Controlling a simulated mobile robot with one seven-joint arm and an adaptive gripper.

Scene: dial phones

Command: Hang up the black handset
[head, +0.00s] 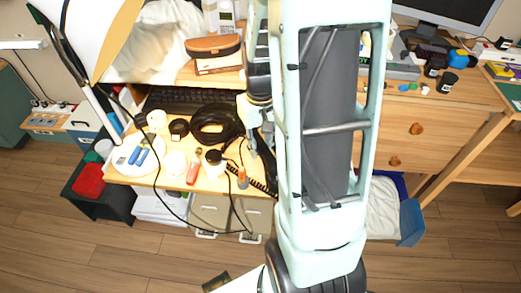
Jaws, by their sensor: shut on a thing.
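My gripper (253,145) points down over the right part of the light wooden desk, partly hidden by my own arm. It is shut on what looks like the black handset (267,172), a dark long shape beside the fingers. A black coiled cord (254,182) hangs below it near the desk's front edge. The phone's body and cradle cannot be made out; my arm covers the area to the right.
The desk (130,176) holds a black cable coil (214,124), a keyboard (178,98), a red bottle (193,168), a small orange-tipped item (242,177) and a white lamp base (136,157). A thin black cable loops over the front edge. A wooden drawer unit (405,125) stands right.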

